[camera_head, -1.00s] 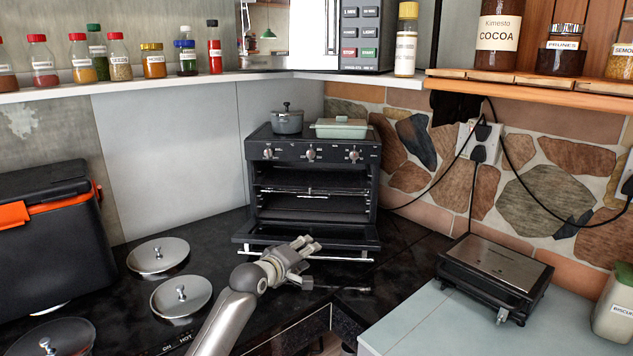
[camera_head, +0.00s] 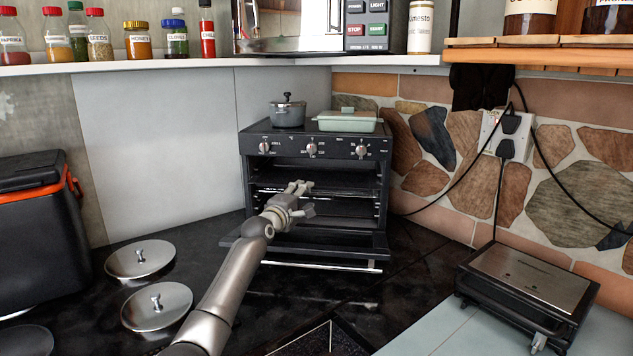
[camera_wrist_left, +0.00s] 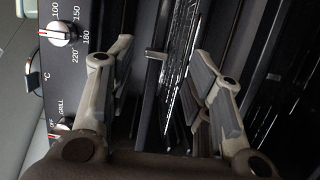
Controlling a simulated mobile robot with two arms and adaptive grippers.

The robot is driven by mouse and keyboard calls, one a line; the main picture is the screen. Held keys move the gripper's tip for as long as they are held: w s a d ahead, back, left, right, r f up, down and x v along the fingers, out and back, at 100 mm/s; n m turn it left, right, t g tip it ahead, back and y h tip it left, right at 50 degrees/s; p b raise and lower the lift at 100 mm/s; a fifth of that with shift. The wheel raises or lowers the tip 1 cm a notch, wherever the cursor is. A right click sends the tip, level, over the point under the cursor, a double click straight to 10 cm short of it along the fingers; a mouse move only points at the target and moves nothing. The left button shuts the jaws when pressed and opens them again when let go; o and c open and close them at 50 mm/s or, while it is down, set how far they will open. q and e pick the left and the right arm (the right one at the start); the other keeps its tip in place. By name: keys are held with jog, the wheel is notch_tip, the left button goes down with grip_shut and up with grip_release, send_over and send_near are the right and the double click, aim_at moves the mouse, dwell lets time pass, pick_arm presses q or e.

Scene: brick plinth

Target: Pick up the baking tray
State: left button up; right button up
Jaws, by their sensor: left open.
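The black oven (camera_head: 372,215) stands on the dark counter with its door (camera_head: 330,250) folded down. Inside, a dark flat edge that looks like the baking tray (camera_head: 345,188) lies level at the upper rack. It is hard to tell from the rack in the shade. My left gripper (camera_head: 300,188) is at the oven's open front, above the lowered door, pointing inward. In the left wrist view, the fingers of my left gripper (camera_wrist_left: 163,52) are spread, with dark edges and bright rack wires beyond them. No clear contact shows. My right gripper is out of view.
A grey pot (camera_head: 288,112) and a green lidded dish (camera_head: 347,122) sit on the oven top. Oven knobs (camera_wrist_left: 60,33) are close beside one finger. Round steel lids (camera_head: 157,306) lie at left. A grill (camera_head: 525,285) stands at right.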

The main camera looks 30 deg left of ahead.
aim_at(311, 190)
pick_arm(q)
jog(key=w, duration=0.1)
jog(key=w+b, duration=0.1)
jog(key=w, duration=0.1)
jog(key=w+b, duration=0.1)
jog(key=shift+w+a+r, duration=0.1)
jog(key=shift+w+a, duration=0.15)
jog(key=shift+w+b, duration=0.5)
jog(key=shift+b, duration=0.2)
jog(key=shift+w+a+b, duration=0.1)
jog(key=shift+w+b, duration=0.35)
jog(key=shift+b, duration=0.1)
jog(key=shift+r, duration=0.1)
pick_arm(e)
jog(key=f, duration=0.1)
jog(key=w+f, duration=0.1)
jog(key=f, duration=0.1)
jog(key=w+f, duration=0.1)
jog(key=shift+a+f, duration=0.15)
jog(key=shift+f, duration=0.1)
pick_arm(q)
grip_shut()
jog(key=shift+r, duration=0.1)
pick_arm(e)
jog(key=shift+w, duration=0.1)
